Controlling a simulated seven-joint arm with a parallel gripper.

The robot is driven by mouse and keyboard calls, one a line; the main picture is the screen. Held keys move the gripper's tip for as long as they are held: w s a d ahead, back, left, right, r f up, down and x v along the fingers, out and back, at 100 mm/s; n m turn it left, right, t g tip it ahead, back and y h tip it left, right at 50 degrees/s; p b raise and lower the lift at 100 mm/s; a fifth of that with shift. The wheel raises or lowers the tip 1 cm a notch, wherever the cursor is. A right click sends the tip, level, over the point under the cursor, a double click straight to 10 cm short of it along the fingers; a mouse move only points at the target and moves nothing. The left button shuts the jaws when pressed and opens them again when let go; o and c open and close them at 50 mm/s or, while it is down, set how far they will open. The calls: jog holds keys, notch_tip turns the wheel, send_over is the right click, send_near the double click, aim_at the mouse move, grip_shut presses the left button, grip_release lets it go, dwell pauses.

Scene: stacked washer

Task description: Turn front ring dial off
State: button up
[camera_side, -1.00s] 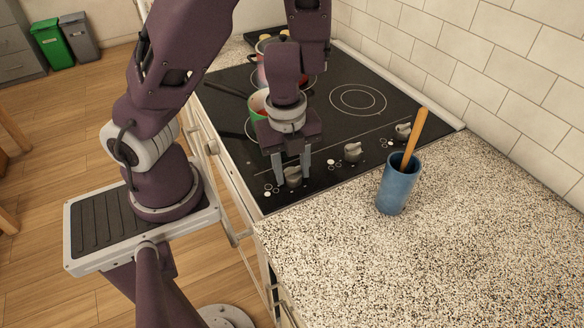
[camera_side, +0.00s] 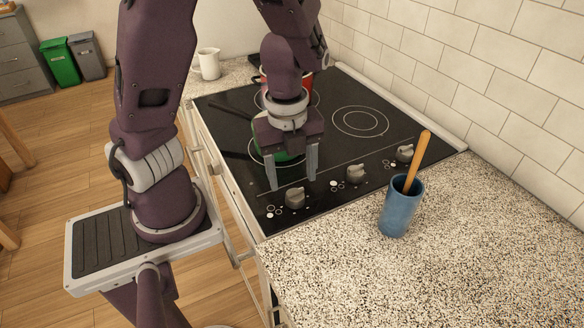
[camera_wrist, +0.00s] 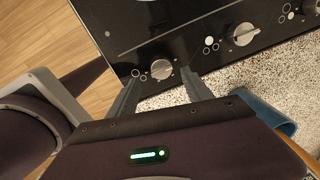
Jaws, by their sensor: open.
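Three grey dials sit in a row on the black cooktop (camera_side: 335,150). The nearest dial (camera_side: 295,197) is by the front left edge. The middle dial (camera_side: 356,173) and the far dial (camera_side: 404,153) stand toward the wall. My gripper (camera_side: 291,183) is open and empty, with its fingertips above and slightly behind the nearest dial, apart from it. In the wrist view this dial (camera_wrist: 162,69) appears between the two fingertips, and the middle dial (camera_wrist: 244,34) is to the right. I cannot tell any dial's setting, nor which ring each one serves.
A green pot (camera_side: 292,156) stands behind my gripper, mostly hidden, with a red pot (camera_side: 301,86) beyond. A blue cup (camera_side: 401,208) holding a wooden utensil (camera_side: 417,160) stands on the speckled counter (camera_side: 480,250). A white pitcher (camera_side: 209,64) is at the back.

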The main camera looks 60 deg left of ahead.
jog(key=shift+r, duration=1)
jog(key=w+d+r+n+t+h, duration=0.3)
jog(key=w+r+n+t, duration=0.2)
jog(key=w+t, duration=0.15)
jog(key=w+a+r+n+t+y, duration=0.1)
jog(key=a+r+n+t+y, duration=0.25)
jog(key=a+r+n, duration=0.35)
jog(key=s+a+r+n+g+y, duration=0.1)
jog(key=s+r+n+g+y, duration=0.15)
jog(key=s+n, duration=0.4)
jog(key=s+d+n+g+h, duration=0.1)
jog(key=s+d+g+h, duration=0.1)
jog(key=s+d, duration=0.5)
jog(key=s+h, duration=0.1)
jog(key=s, duration=0.1)
jog(key=shift+s+d+f, duration=0.15)
jog(key=shift+s+d, duration=0.15)
jog(key=shift+d, duration=0.05)
jog(key=shift+n+g, duration=0.25)
